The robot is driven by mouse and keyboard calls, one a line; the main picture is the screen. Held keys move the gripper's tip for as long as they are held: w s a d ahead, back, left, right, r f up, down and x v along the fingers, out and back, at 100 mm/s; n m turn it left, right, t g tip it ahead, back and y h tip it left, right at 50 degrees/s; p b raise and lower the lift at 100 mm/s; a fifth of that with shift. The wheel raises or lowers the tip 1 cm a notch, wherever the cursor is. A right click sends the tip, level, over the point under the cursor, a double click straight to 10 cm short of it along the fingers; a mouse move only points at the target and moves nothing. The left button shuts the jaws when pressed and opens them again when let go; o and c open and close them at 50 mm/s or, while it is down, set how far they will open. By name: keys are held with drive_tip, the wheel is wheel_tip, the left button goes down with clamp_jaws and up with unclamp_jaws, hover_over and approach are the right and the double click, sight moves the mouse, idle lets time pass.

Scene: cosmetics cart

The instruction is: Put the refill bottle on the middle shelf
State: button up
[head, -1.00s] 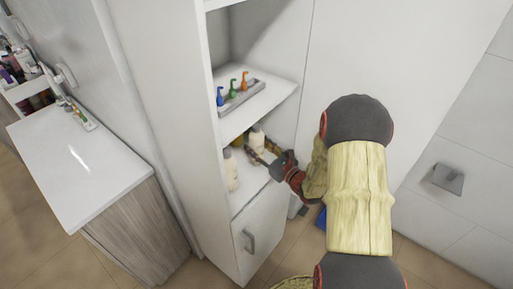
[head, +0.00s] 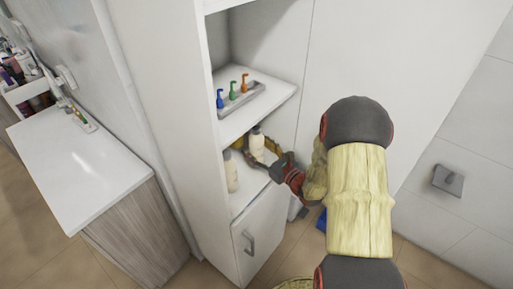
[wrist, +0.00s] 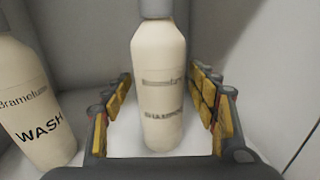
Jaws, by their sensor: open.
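A cream bottle with a grey cap and lettering that seems to read SHAMPOO (wrist: 158,85) stands upright between the fingers of my open gripper (wrist: 163,95) in the wrist view. No firm contact shows. A second cream bottle marked WASH (wrist: 35,105) stands to its left, outside the fingers. I cannot tell which is the refill bottle. In the head view, both stand in the cabinet's lower open compartment, the shampoo bottle (head: 257,143) deeper in and the wash bottle (head: 231,173) nearer the left wall. My gripper (head: 258,155) reaches in there.
The shelf above (head: 262,102) holds a grey tray (head: 243,97) with blue, green and orange pump tops; its front right is bare. The compartment's side walls are close to my gripper. A closed door (head: 258,235) is below. A white counter (head: 80,175) stands left.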

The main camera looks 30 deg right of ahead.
drive_tip(key=s+d+p, duration=0.1)
drive_tip(key=s+p, duration=0.1)
drive_tip(key=s, duration=1)
drive_tip(key=shift+d, duration=0.4)
